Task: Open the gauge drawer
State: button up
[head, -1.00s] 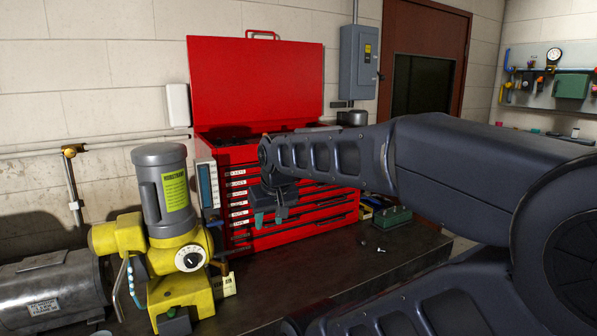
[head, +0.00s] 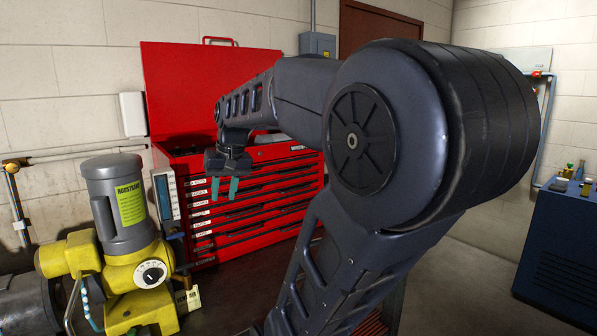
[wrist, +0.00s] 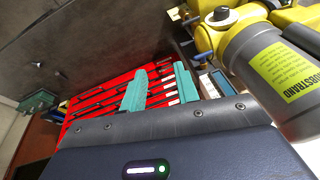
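The red tool chest (head: 285,205) stands on the bench with its lid raised. Its front has several shallow drawers with white labels (head: 201,198) down the left side. All the drawers I can see look shut. The labels are too small to read, so I cannot tell which is the gauge drawer. My gripper (head: 224,188) hangs before the upper left part of the drawer fronts, fingers down, apart and empty. In the wrist view, my two teal fingertips (wrist: 160,86) are spread in front of the red drawer fronts (wrist: 104,97), apparently clear of them.
A yellow and grey motor (head: 125,215) stands left of the chest, close to it. A grey motor (head: 25,305) is at the far left. A dark blue cabinet (head: 560,250) stands at the right. Bare bench (head: 235,290) lies before the chest.

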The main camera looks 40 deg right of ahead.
jog(key=w+d+r+m+y, duration=0.1)
jog(key=w+d+m+y, duration=0.6)
jog(key=w+d, duration=1.2)
jog(key=s+d+f+m+t+y, duration=0.15)
jog(key=d+t, duration=0.25)
jog(key=d, duration=1)
jog(key=s+d+f+m+t+y, duration=0.15)
jog(key=d+t, duration=0.25)
jog(key=d, duration=1.1)
jog(key=shift+n+y, duration=0.3)
jog(key=shift+n, duration=0.2)
jog(key=w+a+f, duration=0.3)
jog(key=w+a, duration=0.2)
jog(key=w+a+f, duration=0.2)
jog(key=shift+w+a+f, duration=0.25)
jog(key=shift+w+f, duration=0.05)
grip_shut()
